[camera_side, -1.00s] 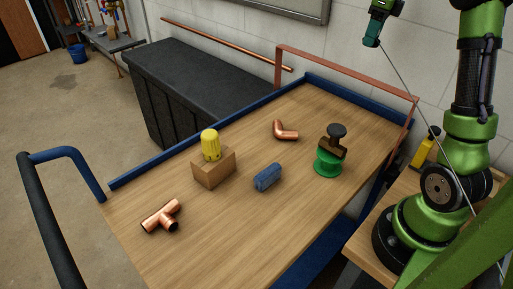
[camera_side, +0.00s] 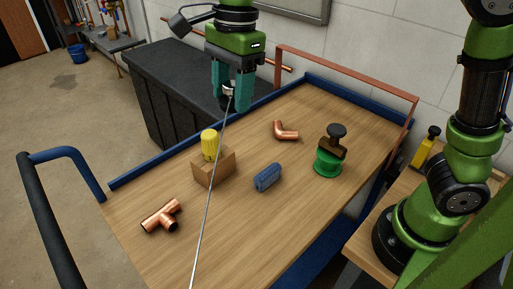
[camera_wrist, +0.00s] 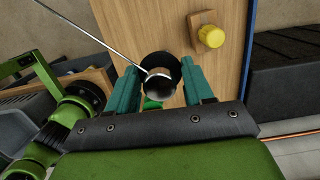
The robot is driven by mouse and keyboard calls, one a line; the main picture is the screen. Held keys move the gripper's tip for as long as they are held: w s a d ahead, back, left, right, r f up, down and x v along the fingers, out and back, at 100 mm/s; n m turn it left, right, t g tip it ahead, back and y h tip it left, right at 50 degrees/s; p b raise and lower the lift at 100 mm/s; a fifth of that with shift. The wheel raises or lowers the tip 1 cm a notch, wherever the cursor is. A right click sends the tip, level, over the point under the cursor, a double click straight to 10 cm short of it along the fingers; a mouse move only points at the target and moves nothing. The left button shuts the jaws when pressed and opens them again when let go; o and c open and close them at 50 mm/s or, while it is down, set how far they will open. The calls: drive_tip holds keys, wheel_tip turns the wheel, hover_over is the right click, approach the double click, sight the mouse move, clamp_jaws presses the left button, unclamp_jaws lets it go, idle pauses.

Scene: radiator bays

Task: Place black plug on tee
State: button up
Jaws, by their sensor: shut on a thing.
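My gripper (camera_side: 231,104) is shut on a black, round piece, which I take to be the black plug (camera_side: 232,108). The wrist view shows the plug (camera_wrist: 159,64) between the teal fingers, with a silvery end facing the camera. A thin pale rod or wire runs from the plug across the side view. The copper tee (camera_side: 161,217) lies on the cart top near its left front, well apart from my gripper. The tee is not visible in the wrist view.
A yellow ribbed cap (camera_side: 210,143) stands on a brown block (camera_side: 213,168). A blue cylinder (camera_side: 267,177), a copper elbow (camera_side: 286,131) and a green spool (camera_side: 327,164) with a black-knobbed brown piece are on the cart top (camera_side: 240,235). A blue rail edges the cart.

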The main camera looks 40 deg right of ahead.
drive_tip(key=s+a+f+n, duration=0.1)
drive_tip(key=s+a+n, duration=0.2)
drive_tip(key=s+a, duration=0.3)
hover_over(161, 216)
drive_tip(key=f, duration=2)
drive_tip(key=shift+w+d, duration=0.1)
drive_tip(key=shift+d, duration=0.15)
drive_tip(key=shift+f, duration=1.75)
drive_tip(key=shift+f, duration=0.1)
drive_tip(key=o, duration=1)
drive_tip(key=shift+o, duration=0.2)
